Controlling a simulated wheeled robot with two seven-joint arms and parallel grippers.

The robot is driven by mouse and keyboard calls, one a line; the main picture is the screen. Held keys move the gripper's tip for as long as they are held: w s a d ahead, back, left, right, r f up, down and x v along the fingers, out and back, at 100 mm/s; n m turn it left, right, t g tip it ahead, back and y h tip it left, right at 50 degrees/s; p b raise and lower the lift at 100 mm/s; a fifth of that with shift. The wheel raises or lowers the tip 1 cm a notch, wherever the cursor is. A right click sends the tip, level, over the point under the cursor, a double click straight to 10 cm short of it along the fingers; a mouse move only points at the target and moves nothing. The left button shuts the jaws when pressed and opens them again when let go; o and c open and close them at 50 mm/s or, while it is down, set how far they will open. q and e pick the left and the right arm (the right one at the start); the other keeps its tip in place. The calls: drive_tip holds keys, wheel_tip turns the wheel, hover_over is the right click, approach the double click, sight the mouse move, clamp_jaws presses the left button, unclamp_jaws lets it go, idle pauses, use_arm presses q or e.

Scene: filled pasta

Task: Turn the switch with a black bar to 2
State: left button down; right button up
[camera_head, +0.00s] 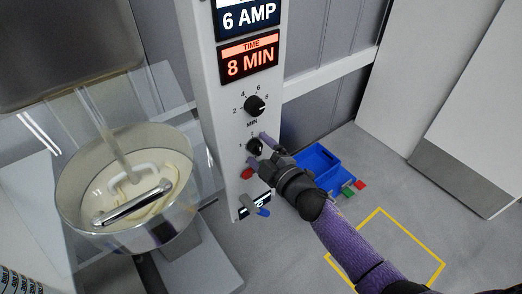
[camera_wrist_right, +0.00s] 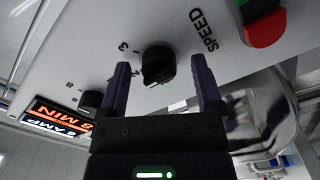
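The white control panel (camera_head: 215,130) carries two black knobs. The upper knob (camera_head: 255,105) is labelled MIN, with numbers up to 8 around it. The lower knob (camera_head: 254,146) has small numbers around it; in the right wrist view this black knob (camera_wrist_right: 158,66) has a raised bar across its face and SPEED printed beside it. A 3 is readable near it; its exact setting is hard to tell. My right gripper (camera_head: 263,150) is at the lower knob. In the right wrist view, its fingers stand apart on either side of the knob, with visible gaps. My left gripper is not in view.
Displays read 6 AMP (camera_head: 249,17) and TIME 8 MIN (camera_head: 249,58). A mixer bowl (camera_head: 78,222) with dough stands left.

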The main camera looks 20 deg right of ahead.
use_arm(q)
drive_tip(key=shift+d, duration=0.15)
use_arm(e)
drive_tip(key=shift+s, duration=0.1)
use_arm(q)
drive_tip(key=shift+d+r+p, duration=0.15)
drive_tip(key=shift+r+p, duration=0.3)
use_arm(e)
drive_tip(key=v, duration=0.9)
drive_tip(key=shift+s+d, duration=0.15)
drive_tip(key=shift+s, duration=0.2)
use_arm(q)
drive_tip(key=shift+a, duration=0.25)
